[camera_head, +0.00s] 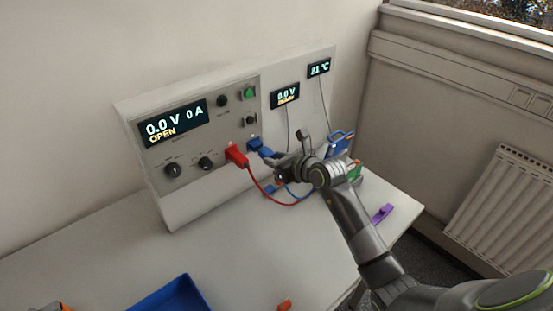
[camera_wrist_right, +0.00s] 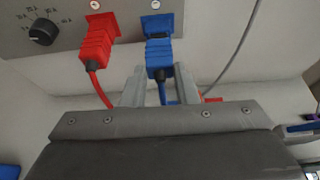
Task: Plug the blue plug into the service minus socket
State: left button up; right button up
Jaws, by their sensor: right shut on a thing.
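The blue plug (camera_head: 266,152) is at the blue socket (camera_head: 254,144) low on the grey instrument panel, just right of the red plug (camera_head: 237,155). In the right wrist view the blue plug (camera_wrist_right: 159,60) lines up with the blue socket (camera_wrist_right: 165,24); a dark band shows between them, and I cannot tell how deep it sits. My right gripper (camera_head: 279,158) is at the rear of the blue plug. Its fingers (camera_wrist_right: 158,85) are shut on the blue plug, either side of its cable end. The red plug (camera_wrist_right: 96,46) sits in the red socket (camera_wrist_right: 102,21). My left gripper is out of view. Socket labels are not readable.
The panel display (camera_head: 172,122) reads 0.0 V, 0 A, OPEN. A red cable (camera_head: 279,202) loops below my right gripper. A blue tray (camera_head: 172,296) is at the front; the table's left middle is clear.

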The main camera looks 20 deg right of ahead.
jog(key=shift+w+a, duration=0.3)
jog(key=shift+w, duration=0.4)
dwell(0.4)
jog(key=o, duration=1)
jog(key=shift+s+d+b, duration=0.1)
jog(key=shift+b, duration=0.2)
jog(key=shift+b+v, duration=1.65)
jog(key=shift+v, duration=7)
